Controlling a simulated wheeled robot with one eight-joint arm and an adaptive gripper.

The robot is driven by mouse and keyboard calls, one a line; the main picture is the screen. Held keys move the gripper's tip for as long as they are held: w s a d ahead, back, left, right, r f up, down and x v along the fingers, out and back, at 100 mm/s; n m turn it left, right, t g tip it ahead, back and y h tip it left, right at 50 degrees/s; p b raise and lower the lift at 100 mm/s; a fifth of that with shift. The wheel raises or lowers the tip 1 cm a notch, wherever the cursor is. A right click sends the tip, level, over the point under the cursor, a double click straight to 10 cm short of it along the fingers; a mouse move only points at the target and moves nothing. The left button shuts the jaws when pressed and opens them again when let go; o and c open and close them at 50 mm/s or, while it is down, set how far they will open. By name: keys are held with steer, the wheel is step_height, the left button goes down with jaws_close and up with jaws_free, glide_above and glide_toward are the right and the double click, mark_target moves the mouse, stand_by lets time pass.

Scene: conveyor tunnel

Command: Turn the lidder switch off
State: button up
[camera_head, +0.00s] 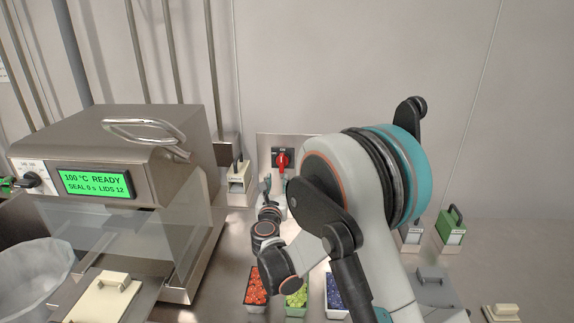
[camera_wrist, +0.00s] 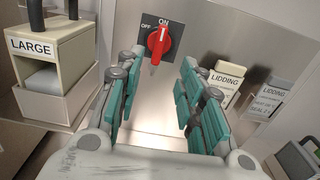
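A red rotary switch handle (camera_wrist: 159,42) sits on a black plate marked OFF and ON, on a metal wall panel. The handle stands upright, in line with ON. It also shows in the head view (camera_head: 282,159). My gripper (camera_wrist: 158,85) is open and empty, its teal fingers spread left and right below the switch and apart from it. In the head view my gripper (camera_head: 275,182) is partly hidden by my arm. The lidding machine (camera_head: 180,125) stands at left with a lit green display (camera_head: 95,184) reading "100 °C READY, SEAL 0 s, LIDS 12".
A black knob (camera_head: 32,179) is on the machine's front. A block labelled LARGE (camera_wrist: 48,52) stands left of my gripper. Lidding labels (camera_wrist: 227,80) are at right. Trays of red (camera_head: 256,290), green (camera_head: 297,296) and blue (camera_head: 334,293) pieces lie below my arm.

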mark_target(281, 164)
steer(key=w+b, duration=0.1)
steer(key=w, duration=0.6)
steer(key=w+b, duration=0.1)
steer(key=w, duration=0.5)
steer(key=shift+w+d+b, duration=0.2)
steer(key=shift+w+b, duration=0.1)
steer(key=shift+w, duration=0.05)
jaws_close()
